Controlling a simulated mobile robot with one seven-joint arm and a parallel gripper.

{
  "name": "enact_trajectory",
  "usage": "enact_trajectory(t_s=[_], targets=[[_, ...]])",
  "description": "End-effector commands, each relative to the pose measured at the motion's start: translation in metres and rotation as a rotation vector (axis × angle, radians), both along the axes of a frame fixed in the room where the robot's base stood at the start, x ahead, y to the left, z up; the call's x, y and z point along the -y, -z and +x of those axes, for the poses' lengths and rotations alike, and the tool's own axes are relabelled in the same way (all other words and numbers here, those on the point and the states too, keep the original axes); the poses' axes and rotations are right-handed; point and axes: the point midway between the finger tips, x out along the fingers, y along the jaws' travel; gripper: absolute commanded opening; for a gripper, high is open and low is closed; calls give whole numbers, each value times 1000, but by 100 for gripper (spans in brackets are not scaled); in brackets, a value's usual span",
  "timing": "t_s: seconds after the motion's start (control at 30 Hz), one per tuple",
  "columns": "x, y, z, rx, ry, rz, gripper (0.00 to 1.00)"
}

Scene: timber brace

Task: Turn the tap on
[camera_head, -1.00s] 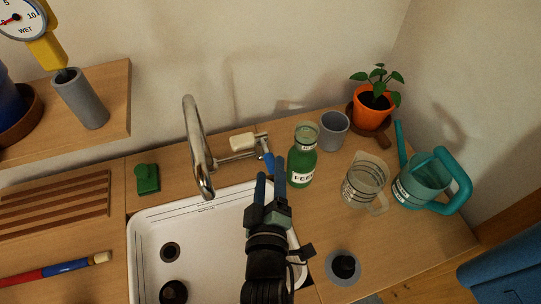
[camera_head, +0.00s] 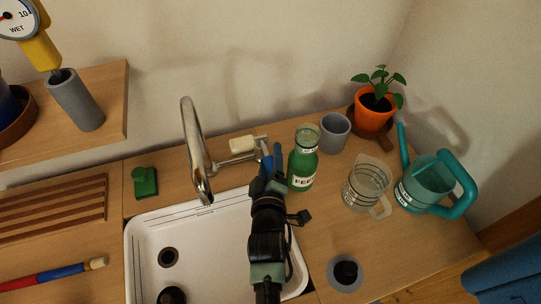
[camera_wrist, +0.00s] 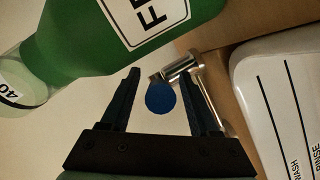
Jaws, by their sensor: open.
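The chrome tap (camera_head: 196,150) rises behind the white sink (camera_head: 140,250), its spout curving over the basin. Its side body ends in a lever with a blue tip, at the right near the green bottle. In the wrist view the blue tip (camera_wrist: 160,98) shows between my open fingers, with the chrome tap body (camera_wrist: 185,68) behind it. My gripper (camera_head: 272,160) is at the lever in the head view, where the fingers largely hide it. It also shows in the wrist view (camera_wrist: 160,95), open. I cannot tell whether either finger touches the lever.
The green bottle (camera_head: 303,165) stands close to the right of my gripper. A soap bar (camera_head: 242,145) lies by the tap. A grey cup (camera_head: 335,132), clear jug (camera_head: 366,188), teal watering can (camera_head: 432,185) and orange plant pot (camera_head: 374,112) stand farther right.

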Motion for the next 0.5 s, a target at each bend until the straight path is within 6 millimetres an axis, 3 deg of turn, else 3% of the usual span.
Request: enact_trajectory(t_s=[0.2,0.47,0.5], targets=[[1,2,12,1,1,0,62],[0,2,12,0,0,1,62],[0,2,12,0,0,1,55]])
